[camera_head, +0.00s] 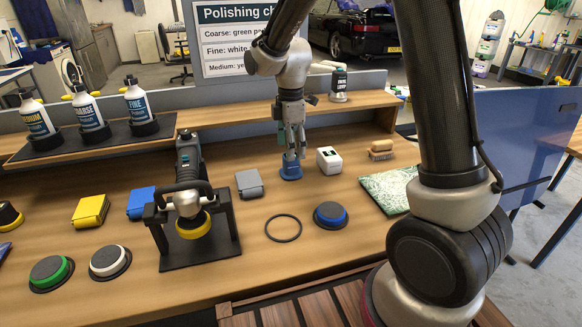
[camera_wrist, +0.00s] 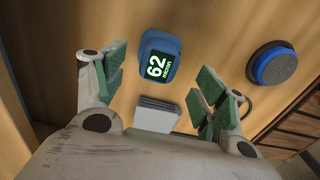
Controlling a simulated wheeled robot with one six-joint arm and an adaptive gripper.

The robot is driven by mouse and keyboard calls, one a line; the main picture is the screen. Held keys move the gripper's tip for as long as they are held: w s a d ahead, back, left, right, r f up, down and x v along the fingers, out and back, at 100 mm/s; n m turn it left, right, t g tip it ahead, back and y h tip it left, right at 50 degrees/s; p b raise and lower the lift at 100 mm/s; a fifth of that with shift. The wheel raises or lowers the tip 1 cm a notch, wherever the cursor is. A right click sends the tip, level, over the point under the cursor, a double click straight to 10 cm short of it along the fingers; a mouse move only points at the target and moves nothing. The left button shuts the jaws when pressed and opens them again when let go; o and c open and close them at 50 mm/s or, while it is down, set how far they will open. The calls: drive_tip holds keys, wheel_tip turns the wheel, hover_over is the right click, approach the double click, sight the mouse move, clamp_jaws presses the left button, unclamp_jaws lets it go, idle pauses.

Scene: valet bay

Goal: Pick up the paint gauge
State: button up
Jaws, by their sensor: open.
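The paint gauge (camera_head: 291,173) is a small blue device on the wooden bench, directly below my gripper (camera_head: 292,150) in the head view. In the wrist view the paint gauge (camera_wrist: 148,52) shows a dark screen reading "62 micron". It lies near the far ends of the fingers of my gripper (camera_wrist: 155,82), roughly between their lines. My gripper is open, with green pads on its fingers, and nothing is held in it. The fingertips partly hide the gauge in the head view; whether they touch it I cannot tell.
A white box (camera_head: 329,160) stands close right of the gauge, and a grey block (camera_head: 249,184) lies to its left. A black ring (camera_head: 283,228) and blue polishing pad (camera_head: 330,215) lie nearer. The polisher (camera_head: 188,190) rests in its stand at left. A raised shelf (camera_head: 230,121) runs behind.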

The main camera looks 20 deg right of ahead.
sight(291, 163)
wheel_tip(291, 163, down, 7)
drive_tip(key=shift+w+r, duration=0.1)
drive_tip(key=shift+r, duration=0.1)
drive_tip(key=c, duration=1.4)
drive_tip(key=shift+o, duration=0.2)
wheel_tip(291, 163, up, 10)
drive_tip(key=shift+f, duration=0.2)
wheel_tip(291, 163, down, 9)
drive_tip(key=shift+f, duration=0.1)
